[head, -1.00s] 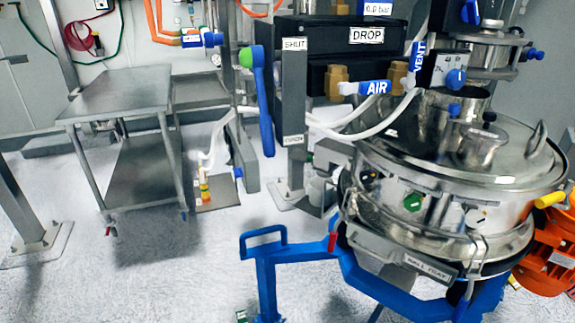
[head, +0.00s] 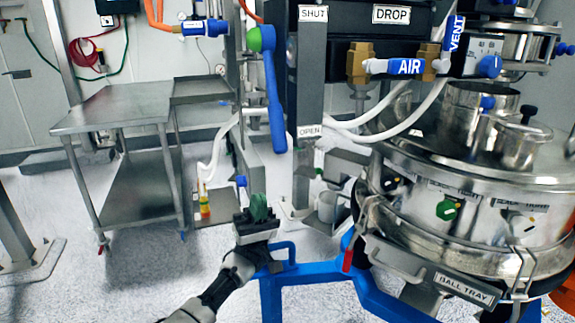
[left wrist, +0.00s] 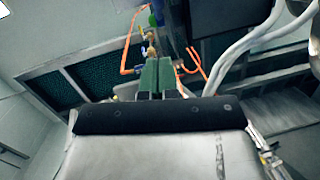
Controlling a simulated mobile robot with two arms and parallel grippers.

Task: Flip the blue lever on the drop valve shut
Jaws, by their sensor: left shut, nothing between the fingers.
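The blue lever (head: 276,105) hangs from a green and blue hub (head: 262,38) beside a dark upright plate. Its free end points down, near the OPEN label (head: 309,131); the SHUT label (head: 313,14) is at the plate's top. The DROP sign (head: 391,15) is to the right. My left gripper (head: 259,205) is below the lever's free end, pointing up, apart from it in the picture. Its green fingers are together and empty, as the left wrist view (left wrist: 157,78) also shows. My right gripper is not in view.
A steel sifter (head: 480,185) on a blue frame (head: 330,285) stands at the right. White hoses (head: 385,120) run to the AIR valve (head: 405,66). A steel table (head: 110,110) stands at the left.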

